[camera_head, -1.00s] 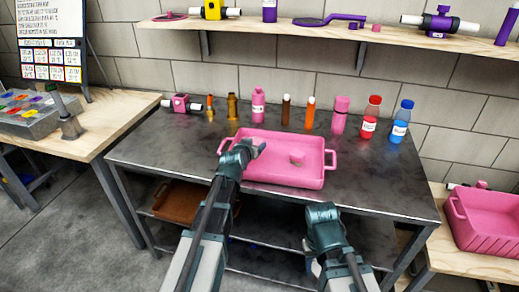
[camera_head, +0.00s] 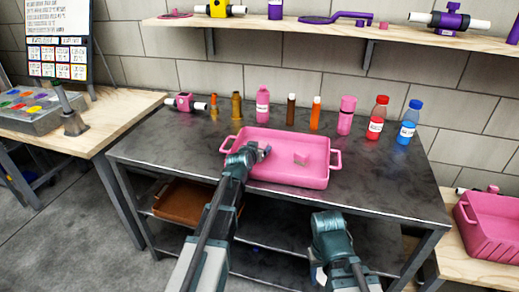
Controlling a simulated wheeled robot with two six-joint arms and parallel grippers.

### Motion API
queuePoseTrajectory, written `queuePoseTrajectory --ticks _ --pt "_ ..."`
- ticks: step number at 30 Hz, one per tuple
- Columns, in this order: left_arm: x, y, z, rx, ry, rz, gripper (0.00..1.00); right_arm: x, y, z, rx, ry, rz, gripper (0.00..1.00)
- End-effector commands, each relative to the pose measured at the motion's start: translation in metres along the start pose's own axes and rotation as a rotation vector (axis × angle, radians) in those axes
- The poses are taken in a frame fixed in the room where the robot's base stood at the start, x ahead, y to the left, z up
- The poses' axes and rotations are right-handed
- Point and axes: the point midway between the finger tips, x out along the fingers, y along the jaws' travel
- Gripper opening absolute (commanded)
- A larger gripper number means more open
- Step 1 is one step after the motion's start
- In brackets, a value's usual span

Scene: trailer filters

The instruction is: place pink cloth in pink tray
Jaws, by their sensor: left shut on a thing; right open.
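The pink tray (camera_head: 318,178) sits on the dark metal table, with a handle at each end. My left gripper (camera_head: 265,150) is over the left part of the tray, low near its floor. It is shut on what seems to be pink cloth, mostly hidden by the fingers and hard to tell from the pink tray. A small pinkish folded or block-like piece (camera_head: 300,159) lies inside the tray, right of the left gripper. My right gripper (camera_head: 322,277) is open, in front of the table's front edge and apart from the tray; its fingers are barely visible.
Several bottles, including a red one (camera_head: 376,118) and a blue-capped one (camera_head: 408,122), stand along the table's back. A pink crate (camera_head: 485,225) stands on the wooden table at right. A brown tray (camera_head: 185,200) is on the lower shelf. The tabletop right of the tray is clear.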

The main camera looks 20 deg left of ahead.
Motion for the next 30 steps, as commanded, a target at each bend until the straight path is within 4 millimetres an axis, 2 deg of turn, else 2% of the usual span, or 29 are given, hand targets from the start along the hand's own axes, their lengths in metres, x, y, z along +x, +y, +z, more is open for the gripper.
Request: queuePoseTrajectory --ticks 12,13,17,25,30 --pt "0.003 0.001 0.011 -0.001 -0.004 0.002 0.21 0.011 -0.001 -0.001 0.0 0.0 0.0 0.5" --pt "0.003 0.001 0.012 -0.001 -0.005 0.002 0.78 0.011 -0.001 -0.001 0.0 0.0 0.0 0.5" --pt "0.003 0.001 0.013 -0.001 -0.006 0.003 1.0 0.012 -0.001 -0.001 0.0 0.0 0.0 0.5" --pt "0.002 0.002 0.013 -0.002 -0.006 0.003 1.0 0.012 -0.001 -0.001 0.0 0.0 0.0 0.5" --pt "-0.001 0.002 0.008 -0.002 -0.006 0.004 1.0 0.005 -0.001 0.0 0.0 0.0 0.0 0.5"
